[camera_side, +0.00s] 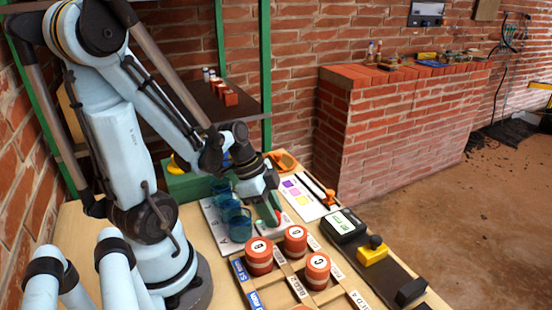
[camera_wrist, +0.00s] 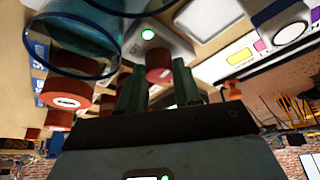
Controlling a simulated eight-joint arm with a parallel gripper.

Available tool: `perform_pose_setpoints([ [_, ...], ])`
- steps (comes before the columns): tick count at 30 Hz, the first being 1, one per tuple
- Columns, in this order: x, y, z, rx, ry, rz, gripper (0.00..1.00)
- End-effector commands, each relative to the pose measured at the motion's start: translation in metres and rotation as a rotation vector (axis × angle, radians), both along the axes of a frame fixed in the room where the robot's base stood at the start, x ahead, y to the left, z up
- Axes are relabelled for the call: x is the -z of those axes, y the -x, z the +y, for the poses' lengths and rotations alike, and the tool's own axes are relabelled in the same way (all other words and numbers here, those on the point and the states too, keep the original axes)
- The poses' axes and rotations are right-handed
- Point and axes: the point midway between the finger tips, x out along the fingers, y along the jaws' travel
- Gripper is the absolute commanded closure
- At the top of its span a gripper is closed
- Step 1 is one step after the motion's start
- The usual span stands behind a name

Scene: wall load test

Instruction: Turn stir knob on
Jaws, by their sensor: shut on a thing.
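The stir knob (camera_wrist: 158,66), a dark red round knob, sits on a pale stirrer box (camera_wrist: 168,40) with a lit green light (camera_wrist: 147,34) beside it. My gripper (camera_wrist: 158,82) is at the knob, with its green fingers on either side of it, shut on it. In the side view my gripper (camera_side: 270,217) points down at the stirrer, just right of the blue glass beakers (camera_side: 240,226). There the fingers hide most of the knob and the box. A beaker also shows close by in the wrist view (camera_wrist: 72,45).
Red lettered canisters (camera_side: 259,258) stand in a wooden rack in front of my gripper. A white card with coloured squares (camera_side: 303,196) lies behind and to the right. A black device (camera_side: 343,226) and a yellow block with a black knob (camera_side: 373,253) stand to the right.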

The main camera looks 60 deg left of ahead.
Motion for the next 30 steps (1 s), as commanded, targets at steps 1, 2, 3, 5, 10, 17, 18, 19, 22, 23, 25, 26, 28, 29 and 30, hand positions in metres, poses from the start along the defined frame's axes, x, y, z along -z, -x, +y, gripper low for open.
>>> perform_pose_setpoints([
  [1, 0.0001, -0.0005, 0.0005, 0.02, -0.001, -0.001, 0.97],
  [2, 0.0001, -0.0005, 0.0006, 0.032, -0.001, -0.001, 0.97],
  [3, 0.0001, -0.0007, 0.0007, 0.046, -0.001, -0.001, 0.97],
  [5, 0.0001, -0.0005, 0.0007, 0.062, -0.001, 0.0, 0.97],
  [10, 0.0002, -0.0004, 0.0007, 0.091, -0.001, 0.0, 0.97],
  [17, 0.0002, -0.0004, 0.0007, 0.098, -0.003, 0.0, 0.97],
  [18, 0.0002, -0.0004, 0.0007, 0.098, -0.003, 0.0, 0.97],
  [19, 0.0002, -0.0003, 0.0007, 0.098, -0.003, 0.0, 0.97],
  [22, 0.0002, -0.0003, 0.0008, 0.098, -0.003, 0.0, 0.97],
  [23, 0.0002, -0.0003, 0.0007, 0.098, -0.003, 0.0, 0.97],
  [25, 0.0002, -0.0003, 0.0006, 0.097, -0.002, 0.001, 0.56],
  [26, 0.0002, -0.0003, 0.0006, 0.097, -0.002, 0.001, 0.52],
  [28, 0.0002, -0.0003, 0.0006, 0.097, -0.002, 0.001, 0.42],
  [29, 0.0002, -0.0003, 0.0006, 0.097, -0.002, 0.001, 0.42],
  [30, 0.0001, -0.0003, 0.0005, 0.097, -0.002, 0.0, 0.42],
])
